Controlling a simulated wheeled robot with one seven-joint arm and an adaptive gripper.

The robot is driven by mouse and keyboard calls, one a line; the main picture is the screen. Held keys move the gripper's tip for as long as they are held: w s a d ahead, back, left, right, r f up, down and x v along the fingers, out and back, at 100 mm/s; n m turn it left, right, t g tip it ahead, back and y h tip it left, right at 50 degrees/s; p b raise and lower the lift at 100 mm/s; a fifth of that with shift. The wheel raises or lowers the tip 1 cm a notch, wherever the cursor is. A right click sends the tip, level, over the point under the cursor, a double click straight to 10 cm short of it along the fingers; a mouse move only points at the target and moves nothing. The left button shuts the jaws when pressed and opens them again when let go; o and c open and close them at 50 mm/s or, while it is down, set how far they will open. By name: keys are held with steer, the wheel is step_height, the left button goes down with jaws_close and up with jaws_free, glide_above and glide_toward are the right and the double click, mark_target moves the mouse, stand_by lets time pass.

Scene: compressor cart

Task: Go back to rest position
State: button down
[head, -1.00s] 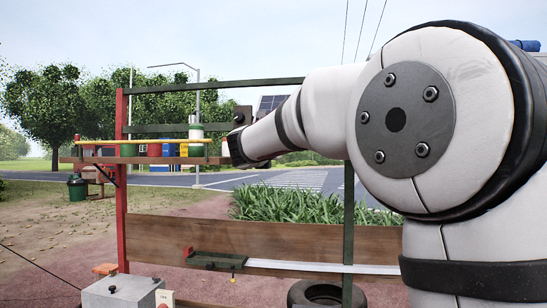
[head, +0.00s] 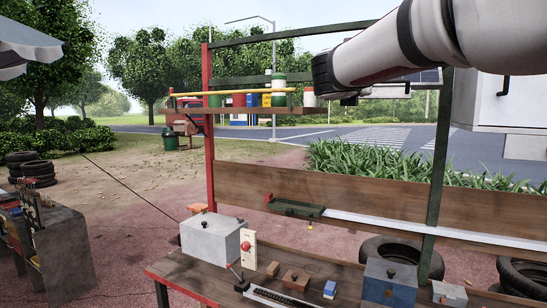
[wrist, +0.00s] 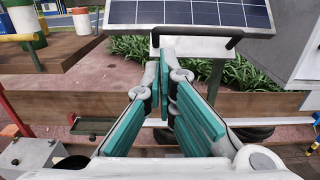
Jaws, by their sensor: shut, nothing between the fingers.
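My gripper (wrist: 165,88) shows in the wrist view with its teal-padded fingers brought together at the tips and nothing between them. It is in the air in front of the cart's frame, with a solar panel (wrist: 190,14) beyond it. In the head view my white arm reaches in from the upper right, and its dark end is by the right end of the upper shelf (head: 250,110). The fingers cannot be made out there.
The workbench (head: 195,280) holds a grey box (head: 210,237), a blue box (head: 389,282) and small blocks. Cans and a green-lidded container (head: 279,90) stand on the shelf. A green post (head: 440,170) rises at right. Tyres (head: 401,258) lie behind the bench. Open ground is at left.

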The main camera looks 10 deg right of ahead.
steer(key=s+d+f+m+g+y, duration=0.15)
steer(key=s+f+m+g, duration=0.25)
steer(key=s+f+m, duration=0.7)
steer(key=s+a+f+m+g+y, duration=0.2)
steer(key=s+a+f+m+y, duration=0.2)
steer(key=s+f+m, duration=0.5)
steer(key=s+a+f+m+g+y, duration=0.3)
steer(key=s+a+f+m, duration=0.4)
steer(key=s+f, duration=0.5)
steer(key=s+m+y, duration=0.1)
steer(key=s+m, duration=0.1)
steer(key=s, duration=0.4)
steer(key=shift+a+f, duration=0.15)
steer(key=shift+a, duration=0.1)
steer(key=shift+y, duration=0.25)
